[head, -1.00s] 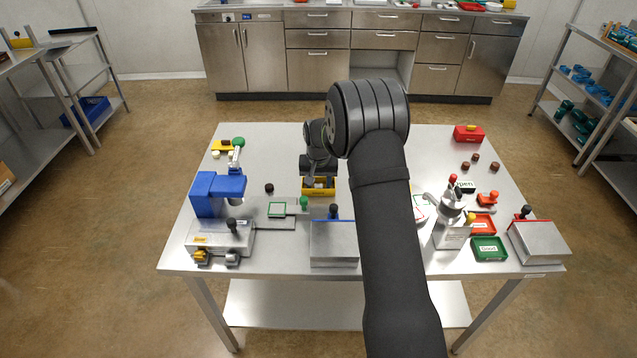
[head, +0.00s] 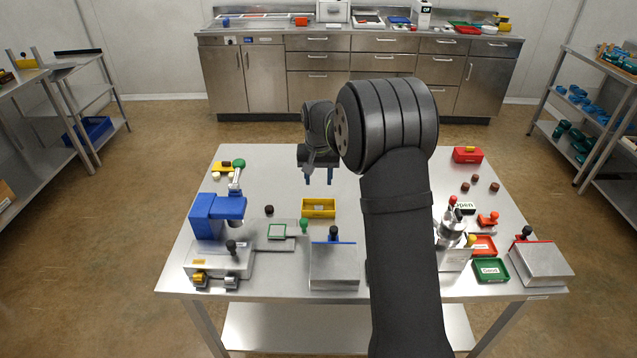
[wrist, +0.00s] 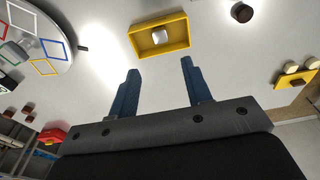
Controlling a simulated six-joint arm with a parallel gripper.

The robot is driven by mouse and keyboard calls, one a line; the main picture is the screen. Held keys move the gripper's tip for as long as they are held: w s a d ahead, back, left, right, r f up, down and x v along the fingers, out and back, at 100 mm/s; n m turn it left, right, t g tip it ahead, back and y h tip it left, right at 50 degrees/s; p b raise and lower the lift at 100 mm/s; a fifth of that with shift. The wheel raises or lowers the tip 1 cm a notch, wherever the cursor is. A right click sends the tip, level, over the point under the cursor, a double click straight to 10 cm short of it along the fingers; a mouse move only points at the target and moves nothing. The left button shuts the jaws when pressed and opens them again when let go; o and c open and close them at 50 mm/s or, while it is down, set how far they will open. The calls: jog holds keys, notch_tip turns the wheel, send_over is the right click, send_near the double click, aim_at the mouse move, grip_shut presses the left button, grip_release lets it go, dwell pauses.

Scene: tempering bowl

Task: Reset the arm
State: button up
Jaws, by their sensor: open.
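My gripper (head: 318,179) is in the head view above the back middle of the steel table (head: 370,240). Its two blue fingers are apart with nothing between them. In the wrist view the fingers (wrist: 158,88) also stand apart and empty. A yellow tray (head: 319,215) lies on the table below and in front of my gripper. The wrist view shows the yellow tray (wrist: 134,40) beyond the fingertips with a pale, shiny block (wrist: 161,36) in it. My arm hides part of the table to the right of the tray.
A blue press (head: 215,215) stands at the left and a steel box (head: 334,268) at the front middle. At the right are a green tray (head: 490,270), a red tray (head: 483,246) and a red box (head: 467,155). The table around the back middle is clear.

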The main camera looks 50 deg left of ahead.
aim_at(319, 208)
jog(key=f, duration=0.8)
jog(key=w+a+f, duration=0.1)
jog(key=f, duration=0.3)
notch_tip(319, 208, up, 3)
jog(key=shift+r, duration=0.5)
jog(key=shift+f, duration=0.15)
